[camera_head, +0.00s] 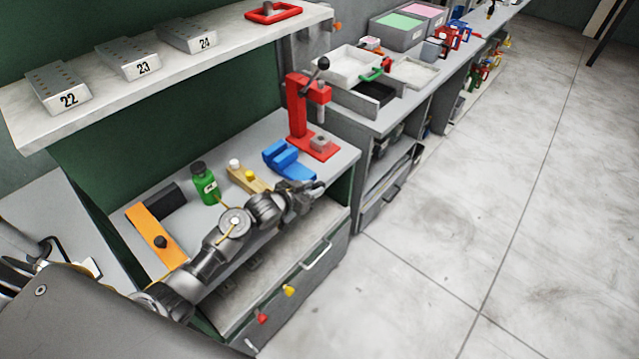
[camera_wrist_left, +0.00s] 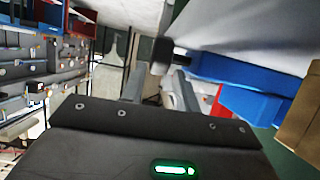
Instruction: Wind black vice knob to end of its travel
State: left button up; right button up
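The blue vice (camera_head: 288,162) lies on the grey bench between the red press and the yellow block. Its black knob (camera_wrist_left: 162,56) shows in the left wrist view, with the blue body (camera_wrist_left: 245,98) to its right. My left gripper (camera_head: 302,196) is at the front end of the vice and hides the knob in the head view. In the wrist view its two grey fingers (camera_wrist_left: 155,88) stand apart, with the knob close to their tips. I cannot tell whether they touch it. My right gripper is not in view.
A red press (camera_head: 297,108) stands behind the vice. A yellow block (camera_head: 247,178), green bottle (camera_head: 205,184) and orange bar (camera_head: 155,238) lie to the left. A shelf with numbered grey blocks (camera_head: 128,58) overhangs the bench. Open floor lies to the right.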

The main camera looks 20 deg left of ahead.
aim_at(319, 184)
pick_arm(q)
jog(key=shift+x, duration=1.2)
jog(key=shift+w+d+f, duration=0.25)
jog(key=shift+w+d, duration=0.05)
jog(key=shift+w, duration=0.25)
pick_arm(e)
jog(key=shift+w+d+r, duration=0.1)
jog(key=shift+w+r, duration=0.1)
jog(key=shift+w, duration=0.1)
pick_arm(q)
jog(key=shift+c, duration=0.3)
grip_shut()
jog(key=shift+r+p, duration=0.2)
jog(key=shift+p, duration=0.2)
jog(key=g+p, duration=0.1)
jog(key=p, duration=0.3)
jog(key=shift+w+r+g+y, duration=0.1)
jog(key=shift+r+g+y, duration=0.1)
jog(key=shift+g+y, duration=0.2)
jog(key=shift+d+f+g+p, duration=0.1)
jog(key=shift+f+g+p, duration=0.15)
jog(key=shift+g+p, duration=0.05)
jog(key=shift+f, duration=0.15)
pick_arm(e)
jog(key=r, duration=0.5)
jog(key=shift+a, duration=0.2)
